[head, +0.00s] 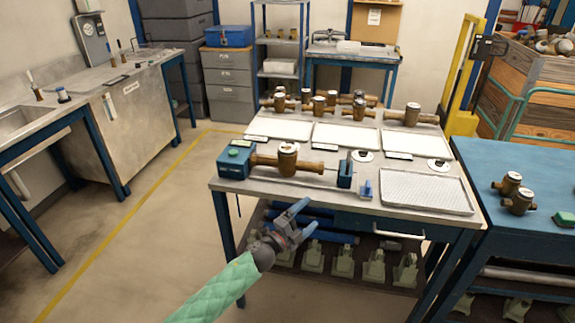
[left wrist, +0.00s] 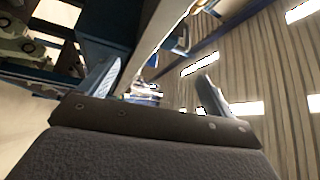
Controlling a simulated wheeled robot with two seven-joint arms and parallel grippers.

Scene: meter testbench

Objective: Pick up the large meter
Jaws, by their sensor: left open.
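A large brass-coloured meter (head: 288,160) with a round body and pipe ends lies across the front of the test bench (head: 270,187). It sits between a blue block (head: 236,158) on its left and a blue upright (head: 345,172) on its right, with a thin rod at its right end. My left gripper (head: 303,219) is open and empty, in front of the bench's front edge and lower than the meter, apart from it. In the left wrist view its two fingers (left wrist: 155,92) stand apart with nothing held between them; no meter is clear there.
Several smaller brass meters (head: 332,98) stand along the bench's back, behind white trays (head: 345,137). A grey ribbed tray (head: 428,192) lies at the right. Below is a drawer handle (head: 398,234) and a shelf with green fixtures (head: 343,262). A blue table (head: 515,165) adjoins at right.

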